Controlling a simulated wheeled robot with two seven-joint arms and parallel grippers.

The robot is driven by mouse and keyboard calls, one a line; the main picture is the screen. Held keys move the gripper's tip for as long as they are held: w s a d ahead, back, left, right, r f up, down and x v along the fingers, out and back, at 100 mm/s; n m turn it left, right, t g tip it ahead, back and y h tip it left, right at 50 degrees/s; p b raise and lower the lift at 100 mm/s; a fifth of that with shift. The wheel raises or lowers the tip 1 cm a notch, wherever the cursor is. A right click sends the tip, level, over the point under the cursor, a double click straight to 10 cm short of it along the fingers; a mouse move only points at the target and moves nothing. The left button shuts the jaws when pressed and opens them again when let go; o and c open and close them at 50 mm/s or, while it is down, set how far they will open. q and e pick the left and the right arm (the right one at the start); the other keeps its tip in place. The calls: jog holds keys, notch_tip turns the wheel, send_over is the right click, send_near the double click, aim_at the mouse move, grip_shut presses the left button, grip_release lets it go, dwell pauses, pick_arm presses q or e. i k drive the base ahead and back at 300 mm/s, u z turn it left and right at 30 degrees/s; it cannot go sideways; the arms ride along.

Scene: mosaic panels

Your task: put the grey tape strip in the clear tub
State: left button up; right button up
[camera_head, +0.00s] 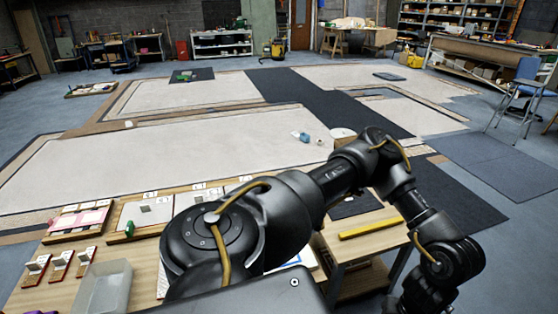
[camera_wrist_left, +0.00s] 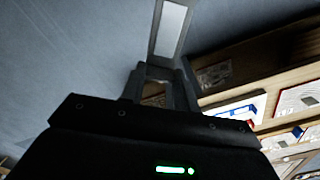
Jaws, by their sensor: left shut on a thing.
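The clear tub (camera_head: 122,284) stands on the wooden table at the lower left in the head view, partly cut off by the bottom edge. In the left wrist view my left gripper (camera_wrist_left: 165,80) is shut on a long grey strip with a pale face, which looks like the grey tape strip (camera_wrist_left: 172,28). The strip sticks out past the fingertips, over blue-grey floor beside a wooden edge. One of my arms crosses the head view toward the lower right, and no fingers show there. My right gripper is not in view.
Small red-and-white holders (camera_head: 60,262) stand beside the tub. A pink panel tray (camera_head: 75,222) and pale tiles (camera_head: 145,212) lie behind it. A yellow bar (camera_head: 372,228) lies on the table at right. Large pale mosaic panels (camera_head: 190,160) cover the floor beyond.

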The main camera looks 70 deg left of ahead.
aim_at(117, 295)
jog(key=z, duration=0.05)
jog(key=k, duration=2)
jog(key=u, duration=1.1)
